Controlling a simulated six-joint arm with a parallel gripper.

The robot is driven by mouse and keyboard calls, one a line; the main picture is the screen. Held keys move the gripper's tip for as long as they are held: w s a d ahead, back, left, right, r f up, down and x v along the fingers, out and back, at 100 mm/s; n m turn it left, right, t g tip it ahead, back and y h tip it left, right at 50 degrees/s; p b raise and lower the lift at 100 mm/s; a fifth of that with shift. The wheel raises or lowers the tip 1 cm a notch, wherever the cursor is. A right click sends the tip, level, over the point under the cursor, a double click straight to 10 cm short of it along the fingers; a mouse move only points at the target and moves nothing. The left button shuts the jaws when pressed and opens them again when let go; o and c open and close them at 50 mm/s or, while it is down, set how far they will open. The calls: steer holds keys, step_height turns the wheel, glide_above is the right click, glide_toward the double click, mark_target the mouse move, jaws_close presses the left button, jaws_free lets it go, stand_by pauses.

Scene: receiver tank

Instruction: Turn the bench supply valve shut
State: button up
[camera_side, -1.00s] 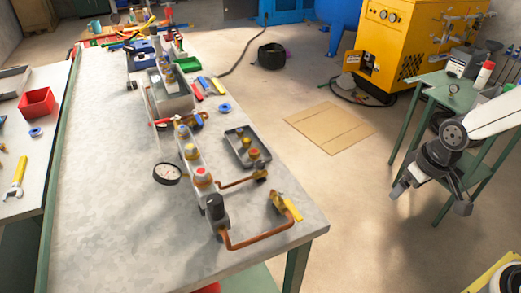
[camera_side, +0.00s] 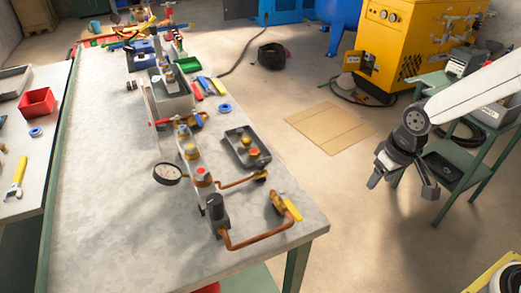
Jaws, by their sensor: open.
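The bench supply valve appears to be the one with the yellow lever handle (camera_side: 292,210), at the near right corner of the bench. It sits at the end of a bent copper pipe (camera_side: 262,242) that runs to the manifold block. The lever slants down to the right, toward the bench's right edge. My gripper (camera_side: 402,184) hangs in the air off the right side of the bench, pointing down, with its fingers apart and nothing between them. It is well to the right of the valve and higher in the picture, touching nothing.
A manifold with several knobs and a round gauge (camera_side: 167,174) runs along the bench (camera_side: 120,225). A grey tray (camera_side: 247,150) holds small fittings. A green cart (camera_side: 470,165) stands behind my arm at right. Open floor lies between bench and cart, with flat cardboard (camera_side: 330,128) on it.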

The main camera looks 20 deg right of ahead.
steer(key=w+a+g, duration=0.1)
steer(key=w+a, duration=0.4)
steer(key=a, duration=0.2)
steer(key=g, duration=0.1)
glide_above(294, 210)
steer(key=shift+f, duration=0.85)
steer(key=shift+f, duration=3.9)
jaws_close()
